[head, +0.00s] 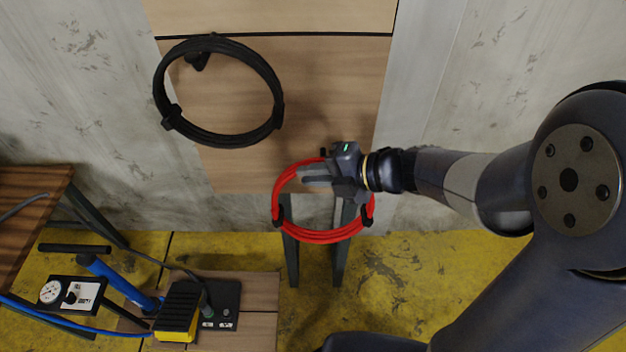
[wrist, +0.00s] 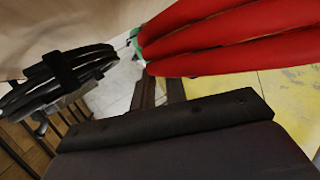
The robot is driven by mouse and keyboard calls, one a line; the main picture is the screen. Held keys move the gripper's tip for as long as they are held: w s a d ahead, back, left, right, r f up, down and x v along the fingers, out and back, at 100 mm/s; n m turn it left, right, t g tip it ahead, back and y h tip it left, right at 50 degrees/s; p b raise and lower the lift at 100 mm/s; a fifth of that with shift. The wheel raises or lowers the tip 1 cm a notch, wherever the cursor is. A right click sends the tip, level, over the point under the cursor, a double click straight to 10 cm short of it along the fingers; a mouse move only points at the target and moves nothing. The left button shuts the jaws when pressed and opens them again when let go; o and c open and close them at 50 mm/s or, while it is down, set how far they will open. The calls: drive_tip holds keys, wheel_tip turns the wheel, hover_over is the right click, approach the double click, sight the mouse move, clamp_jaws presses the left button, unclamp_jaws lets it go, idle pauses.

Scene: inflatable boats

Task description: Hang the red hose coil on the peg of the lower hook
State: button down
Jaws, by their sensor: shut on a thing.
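The red hose coil (head: 318,237) hangs from my gripper (head: 316,175) in front of the lower right of the wooden panel. My gripper is shut on the top of the coil, and the ring hangs below it with dark ties on both sides. In the wrist view the red strands (wrist: 220,35) fill the upper right, close to the dark jaw edge. A small dark piece (head: 323,152) shows just above my gripper; I cannot tell if it belongs to the lower hook. The lower hook's peg is not clearly visible.
A black hose coil (head: 222,142) hangs on a dark hook (head: 197,60) at the panel's (head: 330,75) upper left; it also shows in the wrist view (wrist: 70,70). A table (head: 35,190), a blue-handled pump (head: 120,283) and a yellow-black pedal (head: 178,310) stand lower left.

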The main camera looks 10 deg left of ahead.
drive_tip(key=shift+w+a, duration=0.2)
drive_tip(key=shift+w, duration=0.45)
drive_tip(key=shift+w+a, duration=0.15)
drive_tip(key=shift+w, duration=0.45)
drive_tip(key=shift+w+a+f+b, duration=0.1)
drive_tip(key=shift+w+f+b, duration=0.15)
drive_tip(key=shift+f+b, duration=0.3)
drive_tip(key=shift+w+f+b, duration=0.25)
drive_tip(key=shift+f+b, duration=0.1)
drive_tip(key=shift+f, duration=0.4)
drive_tip(key=shift+s+f+b, duration=0.1)
drive_tip(key=shift+f+b, duration=0.25)
drive_tip(key=shift+f, duration=0.45)
drive_tip(key=c, duration=1.6)
unclamp_jaws()
drive_tip(key=shift+o, duration=0.4)
drive_tip(key=shift+d, duration=0.35)
drive_tip(key=shift+o, duration=0.8)
drive_tip(key=v, duration=0.6)
drive_tip(key=r+v, duration=0.1)
drive_tip(key=v, duration=0.2)
drive_tip(key=shift+w+r, duration=0.15)
drive_tip(key=shift+w, duration=0.1)
drive_tip(key=shift+s+d+r, duration=0.1)
drive_tip(key=shift+d+r, duration=0.35)
drive_tip(key=shift+d, duration=0.1)
